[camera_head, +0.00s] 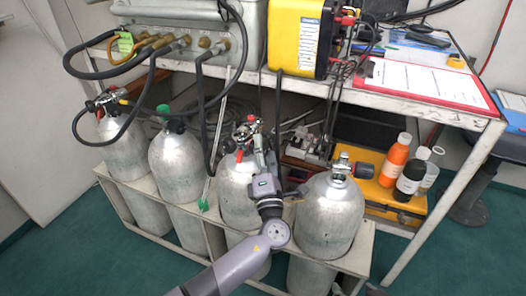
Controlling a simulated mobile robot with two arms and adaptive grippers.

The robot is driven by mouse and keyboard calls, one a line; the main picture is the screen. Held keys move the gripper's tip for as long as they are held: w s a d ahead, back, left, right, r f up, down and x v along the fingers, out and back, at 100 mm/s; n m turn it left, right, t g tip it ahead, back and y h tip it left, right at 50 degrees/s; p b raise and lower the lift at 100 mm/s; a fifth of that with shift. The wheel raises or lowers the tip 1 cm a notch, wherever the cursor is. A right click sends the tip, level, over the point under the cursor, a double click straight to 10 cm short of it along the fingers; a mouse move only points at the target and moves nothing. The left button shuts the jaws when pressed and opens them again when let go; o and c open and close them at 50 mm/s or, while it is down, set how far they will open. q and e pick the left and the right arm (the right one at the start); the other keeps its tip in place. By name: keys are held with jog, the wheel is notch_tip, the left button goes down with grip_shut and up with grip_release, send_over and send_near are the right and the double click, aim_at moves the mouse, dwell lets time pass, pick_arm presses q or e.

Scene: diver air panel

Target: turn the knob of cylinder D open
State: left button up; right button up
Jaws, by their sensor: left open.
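Four silver cylinders stand in a row in a low rack. I cannot read letters on them, so which is D is not certain. The rightmost cylinder (328,215) has a metal valve (342,166) with a dark round knob (363,170) on its right side. The third cylinder (236,190) has a valve with red parts (240,145). My left gripper (262,148) is open, beside the third cylinder's valve and left of the rightmost cylinder's knob, apart from that knob. My wrist hides part of the third cylinder. My right gripper is out of view.
The rack (220,228) surrounds the cylinders. Black hoses (150,95) hang from the panel above. Orange (394,160) and black (411,180) bottles stand on a yellow case (375,195) at right. The metal table (440,107) overhangs behind.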

pick_arm(q)
jog(key=c, duration=1.2)
